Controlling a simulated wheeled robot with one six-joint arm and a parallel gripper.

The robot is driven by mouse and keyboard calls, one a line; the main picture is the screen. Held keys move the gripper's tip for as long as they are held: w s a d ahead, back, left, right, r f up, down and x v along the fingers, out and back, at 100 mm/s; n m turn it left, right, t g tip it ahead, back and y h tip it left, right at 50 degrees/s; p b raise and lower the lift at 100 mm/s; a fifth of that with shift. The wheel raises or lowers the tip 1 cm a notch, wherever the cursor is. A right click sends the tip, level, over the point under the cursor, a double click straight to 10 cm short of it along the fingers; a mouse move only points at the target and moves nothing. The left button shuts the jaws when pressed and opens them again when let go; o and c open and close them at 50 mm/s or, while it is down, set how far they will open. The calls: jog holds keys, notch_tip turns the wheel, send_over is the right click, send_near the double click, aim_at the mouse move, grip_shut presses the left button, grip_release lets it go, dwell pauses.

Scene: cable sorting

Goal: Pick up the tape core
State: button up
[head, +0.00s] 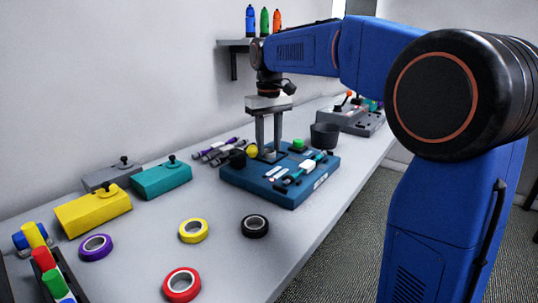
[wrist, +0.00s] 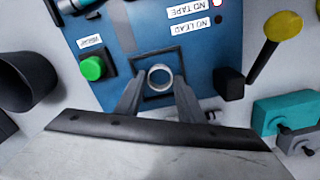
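The tape core (wrist: 160,76) is a small pale grey ring in the wrist view, lying on the blue board (wrist: 120,60) inside a dark square outline. In the head view the same spot on the blue board (head: 262,190) is partly covered by my fingers. My gripper (wrist: 159,86) points down over it, with one finger on each side of the ring. The fingers look apart from the ring, with a narrow gap on both sides. In the head view my gripper (head: 269,150) reaches down to the back of the board.
A green button (wrist: 92,68), a black block (wrist: 229,83) and a yellow-topped post (wrist: 283,26) stand near my gripper. A dark cup (head: 325,135) is to the right. Yellow (head: 193,238), black, purple and red tape rolls lie in front on the grey bench.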

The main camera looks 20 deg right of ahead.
jog(key=shift+f, duration=0.35)
jog(key=c, duration=0.7)
jog(key=shift+o, duration=0.2)
jog(key=shift+r, duration=0.1)
